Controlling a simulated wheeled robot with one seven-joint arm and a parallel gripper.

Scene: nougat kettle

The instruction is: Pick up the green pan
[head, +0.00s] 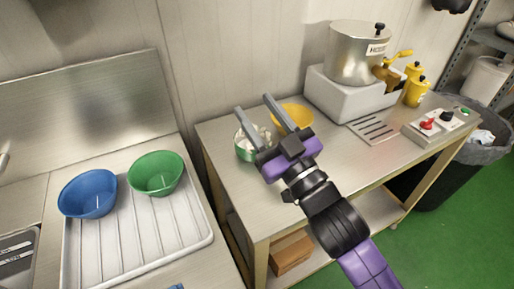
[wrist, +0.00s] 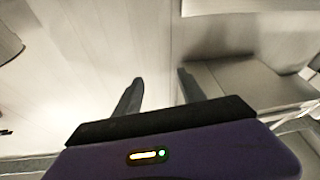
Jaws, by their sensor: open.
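A small green pan (head: 243,152) with something pale inside stands on the metal table, at its left end. My gripper partly covers it in the head view. A larger green bowl (head: 156,173) sits apart on the ribbed drainboard at the left. My gripper (head: 253,104) is open, its two fingers spread and empty. In the head view it overlaps the small pan and a yellow bowl (head: 293,115); its height above them is hard to tell. In the wrist view my gripper (wrist: 159,80) faces a pale wall, and no pan shows between the fingers.
A blue bowl (head: 88,193) sits beside the green bowl on the drainboard (head: 130,250). A metal kettle (head: 352,52) on a white base, yellow bottles (head: 414,88) and a control box (head: 440,124) occupy the table's right. The table's front middle is clear.

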